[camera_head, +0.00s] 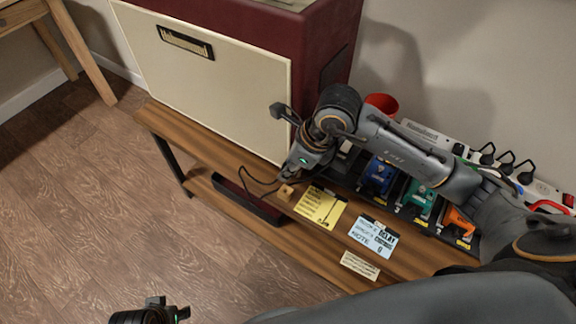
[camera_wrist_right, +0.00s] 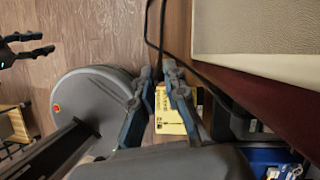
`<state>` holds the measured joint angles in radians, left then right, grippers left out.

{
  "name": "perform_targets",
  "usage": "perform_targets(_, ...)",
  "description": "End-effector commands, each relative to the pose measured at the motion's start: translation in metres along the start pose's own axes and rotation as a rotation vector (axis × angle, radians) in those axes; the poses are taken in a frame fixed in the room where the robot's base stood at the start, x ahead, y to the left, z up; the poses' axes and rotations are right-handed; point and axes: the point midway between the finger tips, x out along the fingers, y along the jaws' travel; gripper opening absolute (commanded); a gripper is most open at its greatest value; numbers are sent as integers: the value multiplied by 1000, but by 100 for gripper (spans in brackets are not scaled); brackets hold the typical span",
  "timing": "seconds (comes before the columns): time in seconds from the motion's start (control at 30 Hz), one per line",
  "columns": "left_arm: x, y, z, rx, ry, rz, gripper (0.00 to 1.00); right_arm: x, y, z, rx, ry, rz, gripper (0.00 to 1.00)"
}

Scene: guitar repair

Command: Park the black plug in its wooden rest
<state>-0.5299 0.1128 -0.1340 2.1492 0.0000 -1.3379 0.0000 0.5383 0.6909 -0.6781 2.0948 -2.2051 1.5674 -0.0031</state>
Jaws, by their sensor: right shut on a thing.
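My right gripper (camera_head: 291,176) points down over the front of the wooden shelf, close above a small wooden block (camera_head: 286,192) that looks like the rest. In the right wrist view its two fingers (camera_wrist_right: 159,72) are closed in on something dark at the end of a black cable (camera_wrist_right: 149,30), taken as the black plug. The plug is mostly hidden by the fingers, and I cannot tell whether it touches the block. The cable (camera_head: 250,180) loops to the left of the gripper in the head view. My left gripper (camera_head: 168,308) is empty at the bottom edge, its fingers apart.
A cream and dark red amplifier (camera_head: 215,85) stands behind the gripper. Yellow (camera_head: 320,206) and blue (camera_head: 373,236) note cards lie on the shelf (camera_head: 215,148). Coloured pedals (camera_head: 378,176), a power strip (camera_head: 540,188) and a red cup (camera_head: 382,103) are to the right.

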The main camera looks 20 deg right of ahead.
Motion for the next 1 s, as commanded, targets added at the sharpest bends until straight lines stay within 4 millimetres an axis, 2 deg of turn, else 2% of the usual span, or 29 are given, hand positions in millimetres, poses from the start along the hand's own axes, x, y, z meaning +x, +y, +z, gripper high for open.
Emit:
perform_targets(0.6, -57, -2, -3, -4, 33, -6, 40, 29, 0, -12, 0, 1, 0, 0)
perform_targets(1.0, -70, -3, -2, -5, 38, -7, 40, 33, 0, -14, 0, 0, 0, 0)
